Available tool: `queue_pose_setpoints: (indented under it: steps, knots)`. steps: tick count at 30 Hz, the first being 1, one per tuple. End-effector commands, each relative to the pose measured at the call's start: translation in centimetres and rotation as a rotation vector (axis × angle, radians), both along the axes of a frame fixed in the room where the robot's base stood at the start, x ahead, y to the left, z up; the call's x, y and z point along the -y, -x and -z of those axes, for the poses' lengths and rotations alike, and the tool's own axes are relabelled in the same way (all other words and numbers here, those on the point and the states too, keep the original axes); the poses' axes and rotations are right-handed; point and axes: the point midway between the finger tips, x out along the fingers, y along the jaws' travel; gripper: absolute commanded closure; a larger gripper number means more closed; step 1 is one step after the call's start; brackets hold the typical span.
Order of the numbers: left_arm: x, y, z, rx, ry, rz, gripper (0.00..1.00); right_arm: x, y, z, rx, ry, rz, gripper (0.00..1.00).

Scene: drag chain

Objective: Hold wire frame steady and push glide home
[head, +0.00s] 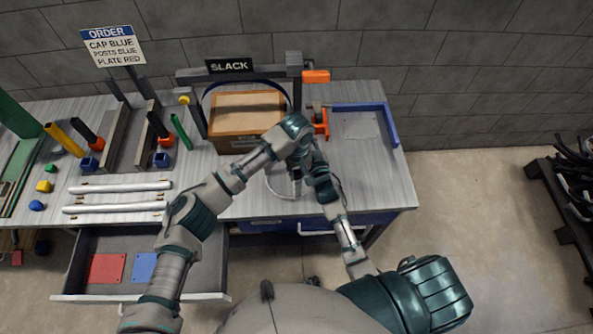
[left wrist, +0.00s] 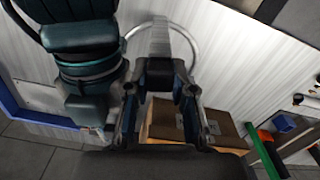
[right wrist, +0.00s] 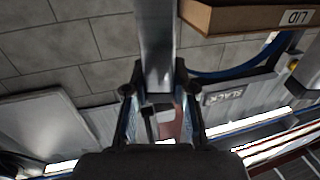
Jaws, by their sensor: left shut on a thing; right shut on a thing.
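A thin pale hoop, apparently the wire frame (left wrist: 188,38), curves beyond my left gripper (left wrist: 160,105) in the left wrist view. In the head view its curved wire (head: 271,187) shows below my crossed arms, in front of the brown box. My left gripper is shut at it, its contact hidden. My right gripper (right wrist: 157,105) is shut on a grey bar (right wrist: 155,45) that runs between its fingers; I cannot tell whether this is the glide or part of the frame. In the head view my arms hide both sets of fingertips.
The brown box (head: 248,112) stands under the SLACK gantry (head: 240,72). An orange clamp (head: 320,122) and a blue-edged plate (head: 388,122) lie right of it. White rods (head: 120,187) lie at left. An open drawer (head: 200,270) holds red and blue plates.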

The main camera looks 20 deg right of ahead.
Motion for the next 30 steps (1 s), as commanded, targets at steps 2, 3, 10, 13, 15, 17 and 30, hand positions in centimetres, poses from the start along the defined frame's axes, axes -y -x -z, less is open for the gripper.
queue_pose_setpoints:
  steps: [2,3,10,13,15,17,30]
  knots:
    - [-0.1,0.0,0.5,-0.003,-0.004,-0.002,0.96,0.0,0.1,0.7,-0.014,0.0,0.002,1.0]
    - [-0.1,0.0,0.5,-0.003,-0.004,-0.002,0.66,0.0,0.1,0.7,-0.014,0.0,0.002,1.0]
    - [-0.1,0.0,0.4,-0.003,-0.003,-0.002,0.47,0.0,0.1,0.7,-0.013,0.0,0.001,1.0]
    - [-0.1,0.0,0.3,-0.002,-0.002,-0.001,0.47,0.0,0.1,0.6,-0.013,0.0,0.001,1.0]
    - [0.0,0.0,0.2,-0.001,-0.001,-0.001,0.47,0.0,0.1,0.6,-0.013,0.0,0.001,1.0]
    - [0.0,0.0,-0.2,0.0,0.0,-0.001,0.47,0.0,0.1,0.6,-0.013,0.0,0.0,1.0]
    - [-0.1,0.0,-8.7,-0.001,-0.002,0.0,0.47,0.0,0.1,0.6,-0.013,-0.001,0.001,1.0]
